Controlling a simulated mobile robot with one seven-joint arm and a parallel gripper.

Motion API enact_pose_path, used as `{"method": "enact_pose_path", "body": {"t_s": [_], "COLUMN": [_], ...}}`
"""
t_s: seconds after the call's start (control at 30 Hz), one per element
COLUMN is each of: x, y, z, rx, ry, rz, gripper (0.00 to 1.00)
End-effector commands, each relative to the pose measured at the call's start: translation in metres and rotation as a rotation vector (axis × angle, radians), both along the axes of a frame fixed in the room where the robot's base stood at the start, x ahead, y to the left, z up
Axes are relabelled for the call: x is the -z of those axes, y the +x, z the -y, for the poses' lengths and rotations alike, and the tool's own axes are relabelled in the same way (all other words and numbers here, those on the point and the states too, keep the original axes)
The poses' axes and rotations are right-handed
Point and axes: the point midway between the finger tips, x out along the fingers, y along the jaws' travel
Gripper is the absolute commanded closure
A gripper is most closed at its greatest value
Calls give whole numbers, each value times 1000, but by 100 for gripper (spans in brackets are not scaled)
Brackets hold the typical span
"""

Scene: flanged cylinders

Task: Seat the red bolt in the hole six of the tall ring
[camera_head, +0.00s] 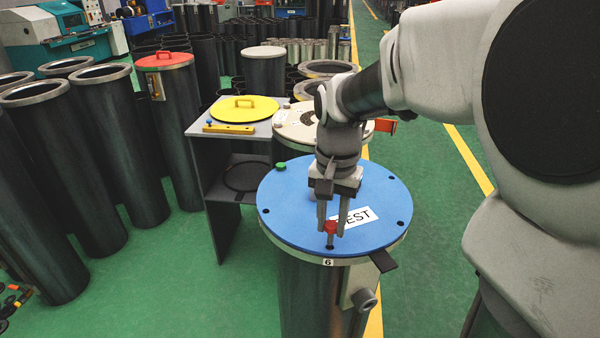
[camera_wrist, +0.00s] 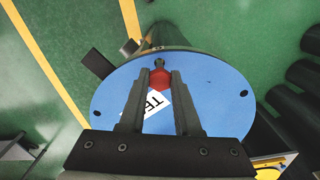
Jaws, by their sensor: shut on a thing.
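The tall ring (camera_head: 330,258) stands on a dark cylinder and carries a blue disc (camera_head: 290,225) with a white TEST label. Small dark holes lie around the disc's edge. A white tag with a 6 (camera_head: 328,262) is on the ring's near side. My gripper (camera_head: 331,231) points down at the near edge, shut on the red bolt (camera_head: 330,226). The bolt is upright just above the tag, its dark shank below the red head. Hole six is hidden; I cannot tell whether the tip is in it. The wrist view shows the bolt (camera_wrist: 159,78) between both fingers near the disc edge.
A green bolt (camera_head: 281,166) sits at the disc's far left edge. A grey stand (camera_head: 222,150) with a yellow lid (camera_head: 245,109) is behind left. A lower pale-topped cylinder (camera_head: 290,125) stands behind the disc. Dark tubes crowd the left; green floor is clear at right.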

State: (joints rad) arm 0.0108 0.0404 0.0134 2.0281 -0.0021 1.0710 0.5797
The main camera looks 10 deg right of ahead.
Motion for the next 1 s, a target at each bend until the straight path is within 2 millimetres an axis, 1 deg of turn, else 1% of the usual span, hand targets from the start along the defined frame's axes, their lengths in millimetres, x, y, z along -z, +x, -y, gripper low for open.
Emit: {"method": "enact_pose_path", "body": {"t_s": [1.0], "x": [21], "y": [0], "z": [0], "rx": [0], "ry": [0], "rz": [0], "gripper": [100]}}
